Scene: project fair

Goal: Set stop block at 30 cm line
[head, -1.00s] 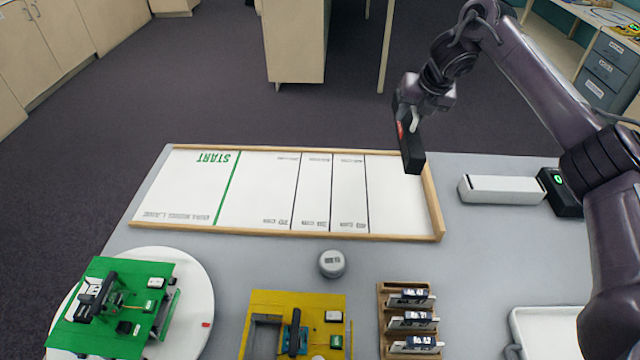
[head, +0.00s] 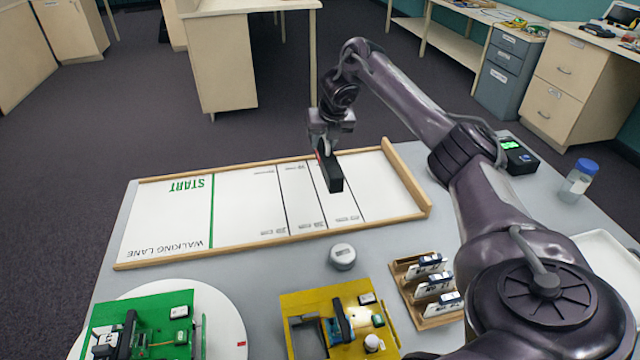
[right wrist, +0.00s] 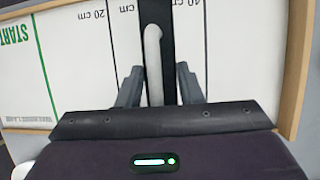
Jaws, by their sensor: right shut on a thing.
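The black stop block (head: 331,174) is held by my right gripper (head: 327,143) over the right part of the white walking lane (head: 245,200). In the right wrist view, the fingers (right wrist: 160,85) are shut on the block's grey handle (right wrist: 153,60). There the dark block (right wrist: 156,12) lies between the 20 cm label (right wrist: 97,14) and the 40 cm label (right wrist: 202,12). The block hides the lane directly behind it, and no 30 cm label can be read. I cannot tell whether its bottom touches the lane. My left gripper is not in view.
The lane has a wooden rim (head: 408,185). In front are a round grey weight (head: 342,256), a yellow board (head: 310,305), a green board (head: 150,325) on a white turntable (head: 225,318), and a wooden card rack (head: 408,275). A clear bottle (head: 577,180) stands at right.

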